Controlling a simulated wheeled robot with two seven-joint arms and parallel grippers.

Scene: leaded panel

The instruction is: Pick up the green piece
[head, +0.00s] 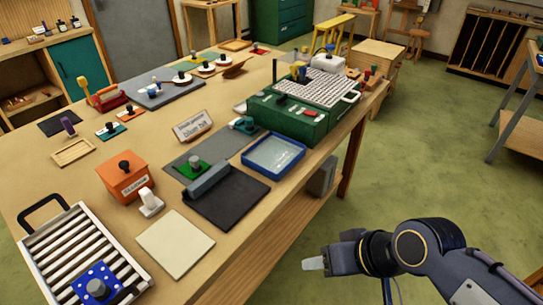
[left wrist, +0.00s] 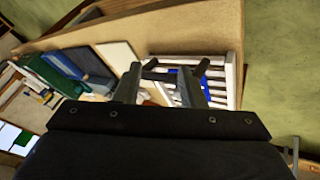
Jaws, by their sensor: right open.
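The green piece (head: 197,168), a small flat green square with a dark knob, lies on a grey mat (head: 176,164) near the middle of the table. My right gripper (head: 314,264) is open and empty, off the table's right side and well away from the green piece. My left gripper (left wrist: 165,80) shows only in the left wrist view. Its two fingers stand apart with nothing seen between them, with the slatted rack (left wrist: 226,90) beyond. I cannot make out the green piece for certain in that view.
A black pad with a grey bar (head: 237,201), an orange box (head: 124,181) and a blue tray (head: 274,154) stand near the green piece. A green grinder-like machine (head: 290,118) is farther back. A slatted rack holds a blue piece (head: 88,281). A cream tile (head: 175,246) lies in front.

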